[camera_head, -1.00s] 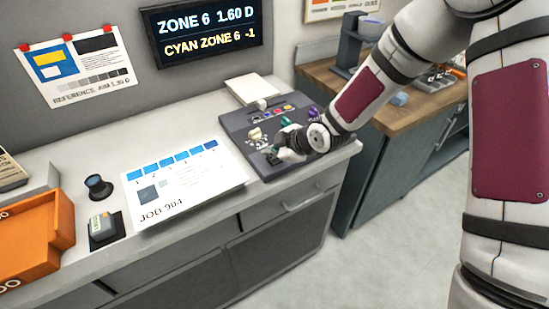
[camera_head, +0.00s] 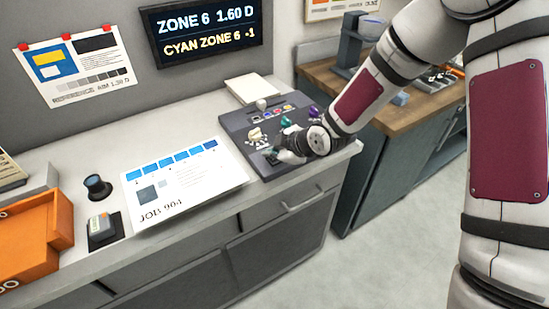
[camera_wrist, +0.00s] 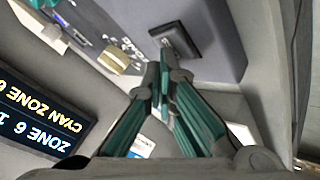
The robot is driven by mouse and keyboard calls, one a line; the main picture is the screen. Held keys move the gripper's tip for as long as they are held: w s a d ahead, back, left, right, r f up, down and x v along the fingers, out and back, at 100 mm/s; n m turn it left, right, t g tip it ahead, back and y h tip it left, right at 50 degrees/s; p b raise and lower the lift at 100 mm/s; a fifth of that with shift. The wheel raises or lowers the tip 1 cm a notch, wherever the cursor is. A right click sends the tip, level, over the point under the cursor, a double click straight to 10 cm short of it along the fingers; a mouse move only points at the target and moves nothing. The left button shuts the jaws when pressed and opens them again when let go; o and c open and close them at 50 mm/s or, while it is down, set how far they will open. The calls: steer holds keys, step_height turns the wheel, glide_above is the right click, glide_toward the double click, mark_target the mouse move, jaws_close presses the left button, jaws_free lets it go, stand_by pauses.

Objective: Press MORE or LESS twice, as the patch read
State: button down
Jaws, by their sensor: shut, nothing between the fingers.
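A dark console (camera_head: 240,130) stands on the counter. My gripper (camera_head: 274,157) is shut and empty, with its tips low over the console's front part. In the wrist view, the green fingers (camera_wrist: 165,75) are together, tips at the near edge of a dark square button plate (camera_wrist: 176,40). I cannot tell whether they touch it, and no MORE or LESS lettering is legible. The wall display (camera_head: 207,32) reads "ZONE 6 1.60 D" and "CYAN ZONE 6 -1". The JOB 904 sheet (camera_head: 190,184) carries a row of blue patches.
A small grey-green device (camera_head: 102,226) sits on a black pad, with a dark round piece (camera_head: 97,187) behind it. An orange tray (camera_head: 35,240) is at the left. A reference poster (camera_head: 75,65) hangs on the wall. A wooden-topped cabinet (camera_head: 425,110) stands at the right.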

mark_target(273, 160)
steer(key=shift+f, duration=0.2)
steer(key=shift+r, duration=0.15)
stand_by(0.3)
steer(key=shift+r+p, duration=0.3)
steer(key=shift+r, duration=0.5)
steer(key=shift+r+p, duration=1.05)
steer(key=shift+r, duration=1.5)
